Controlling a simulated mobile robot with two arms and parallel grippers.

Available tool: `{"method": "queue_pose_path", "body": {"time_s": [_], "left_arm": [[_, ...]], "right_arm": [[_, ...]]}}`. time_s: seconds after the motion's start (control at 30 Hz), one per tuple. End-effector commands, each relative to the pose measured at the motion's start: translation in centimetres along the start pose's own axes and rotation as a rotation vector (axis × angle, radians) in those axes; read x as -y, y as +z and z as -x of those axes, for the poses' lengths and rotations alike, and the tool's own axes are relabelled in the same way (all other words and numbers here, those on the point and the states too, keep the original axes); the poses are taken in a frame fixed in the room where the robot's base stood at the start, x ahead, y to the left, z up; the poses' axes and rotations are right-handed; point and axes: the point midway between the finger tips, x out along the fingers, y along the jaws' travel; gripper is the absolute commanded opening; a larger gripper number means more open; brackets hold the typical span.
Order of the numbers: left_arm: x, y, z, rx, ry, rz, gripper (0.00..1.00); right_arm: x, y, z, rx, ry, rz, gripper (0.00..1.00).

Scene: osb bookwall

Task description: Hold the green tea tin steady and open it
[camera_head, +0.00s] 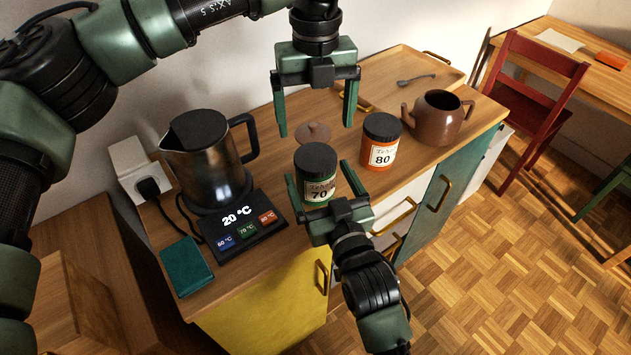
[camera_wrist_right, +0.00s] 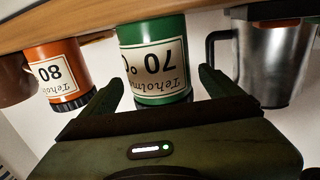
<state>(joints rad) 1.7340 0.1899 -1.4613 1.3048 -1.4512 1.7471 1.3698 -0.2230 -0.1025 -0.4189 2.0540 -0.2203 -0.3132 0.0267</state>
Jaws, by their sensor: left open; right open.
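The green tea tin (camera_head: 318,192) stands upright on the counter with its black lid (camera_head: 315,160) on. Its label reads 70. My left gripper (camera_head: 316,132) is open above the tin, pointing down, with its fingers apart and nothing between them. My right gripper (camera_head: 315,180) is open at the front of the tin, with one finger on each side of it. I cannot tell whether the fingers touch it. In the right wrist view the green tin (camera_wrist_right: 155,65) appears upside down between the open fingers.
An orange tin (camera_head: 380,150) labelled 80 stands right of the green tin. A brown teapot (camera_head: 436,117) is farther right, its lid (camera_head: 313,131) lying behind the green tin. A kettle (camera_head: 207,160), a temperature panel (camera_head: 238,225) and a teal box (camera_head: 181,267) are on the left.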

Motion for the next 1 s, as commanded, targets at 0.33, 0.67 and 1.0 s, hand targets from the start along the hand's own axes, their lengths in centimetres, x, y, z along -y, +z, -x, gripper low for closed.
{"method": "queue_pose_path", "body": {"time_s": [0.33,0.67,1.0], "left_arm": [[0.0,0.0,0.0,0.000,0.000,0.000,0.91],[0.0,0.0,0.0,0.000,0.000,0.000,0.91],[0.0,0.0,0.0,0.000,0.000,0.000,0.91]], "right_arm": [[0.0,-0.1,-4.9,-0.001,-0.001,-0.001,0.93],[0.0,0.0,-5.6,0.000,-0.001,-0.001,0.93],[0.0,0.0,-5.6,0.000,-0.001,-0.001,0.18]]}}
